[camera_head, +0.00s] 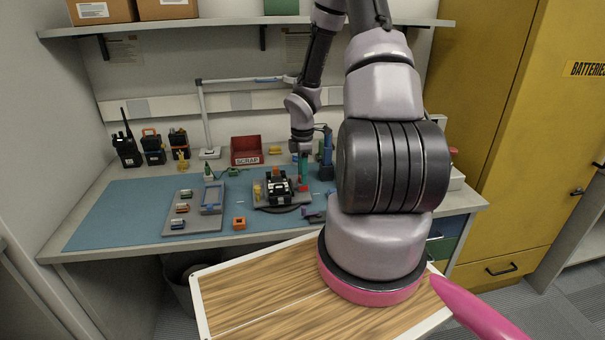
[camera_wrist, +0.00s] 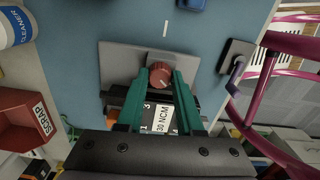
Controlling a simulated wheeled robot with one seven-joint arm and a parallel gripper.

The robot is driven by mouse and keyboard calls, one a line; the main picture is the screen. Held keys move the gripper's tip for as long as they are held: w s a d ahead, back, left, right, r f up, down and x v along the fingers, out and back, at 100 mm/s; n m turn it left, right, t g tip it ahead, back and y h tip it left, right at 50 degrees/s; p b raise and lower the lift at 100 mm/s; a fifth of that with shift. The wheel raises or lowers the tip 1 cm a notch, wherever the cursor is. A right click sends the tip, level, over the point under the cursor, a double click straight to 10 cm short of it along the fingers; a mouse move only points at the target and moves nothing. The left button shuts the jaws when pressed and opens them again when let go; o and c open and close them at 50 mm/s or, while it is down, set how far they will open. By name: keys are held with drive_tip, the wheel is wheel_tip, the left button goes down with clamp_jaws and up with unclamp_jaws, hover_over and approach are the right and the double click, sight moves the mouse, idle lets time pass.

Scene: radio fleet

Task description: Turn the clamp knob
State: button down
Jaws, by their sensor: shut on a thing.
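The red clamp knob (camera_wrist: 160,74) has a pale pointer mark on its face. It sits at the near side of a grey fixture plate (camera_wrist: 118,62) in the wrist view. My gripper (camera_wrist: 162,80) has green fingers, one on each side of the knob, and is shut on it. In the head view my gripper (camera_head: 303,176) points down at the right side of the fixture, with the red knob (camera_head: 303,188) just under the fingers. A black device (camera_head: 279,188) stands in the fixture. A label reading 30 NCM (camera_wrist: 163,119) shows between the fingers.
A grey tray (camera_head: 192,222) with small parts lies to the left on the blue mat (camera_head: 110,212). A small orange part (camera_head: 239,223) lies in front. A red scrap bin (camera_head: 246,150), several radios and a lamp stand behind. The mat's left side is clear.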

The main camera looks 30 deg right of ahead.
idle(0.4)
drive_tip(key=c, duration=0.5)
unclamp_jaws()
drive_tip(key=shift+c, duration=0.2)
drive_tip(key=shift+r, duration=0.15)
wheel_tip(320, 180, up, 10)
drive_tip(key=shift+r, duration=0.25)
